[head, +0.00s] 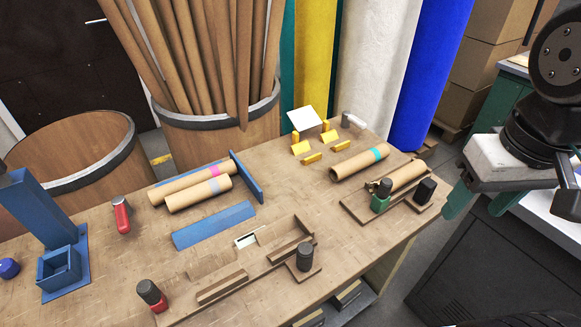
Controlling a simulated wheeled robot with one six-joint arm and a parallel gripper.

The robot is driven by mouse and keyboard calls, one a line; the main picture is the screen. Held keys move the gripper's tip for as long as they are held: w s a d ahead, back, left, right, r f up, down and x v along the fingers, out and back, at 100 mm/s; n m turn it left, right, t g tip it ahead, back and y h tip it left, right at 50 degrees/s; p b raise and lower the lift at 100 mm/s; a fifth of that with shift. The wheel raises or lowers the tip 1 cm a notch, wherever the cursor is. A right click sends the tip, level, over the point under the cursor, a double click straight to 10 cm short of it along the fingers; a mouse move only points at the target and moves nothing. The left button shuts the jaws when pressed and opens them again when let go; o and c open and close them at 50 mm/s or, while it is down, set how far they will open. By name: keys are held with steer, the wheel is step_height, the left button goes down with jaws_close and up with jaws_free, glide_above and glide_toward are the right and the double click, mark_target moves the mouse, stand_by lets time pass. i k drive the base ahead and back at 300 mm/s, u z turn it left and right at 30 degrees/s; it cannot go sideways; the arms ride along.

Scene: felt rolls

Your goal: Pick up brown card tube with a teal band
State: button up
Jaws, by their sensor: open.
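The brown card tube with a teal band (352,165) lies on its side on the workbench, right of the middle. Its teal band is near its far right end, and its open near end faces left. My gripper (469,212) is at the right, with a white body and teal fingers. It is open and empty, beyond the bench's right edge and apart from the tube.
Yellow blocks (301,147) stand behind. Pink-banded and lilac-banded tubes (197,195) lie left by a blue rail (214,225).

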mark_target(340, 172)
steer(key=k, duration=1.2)
steer(key=z, duration=0.8)
steer(key=i, duration=1.25)
steer(key=u, duration=0.85)
steer(key=i, duration=0.35)
steer(key=u, duration=0.35)
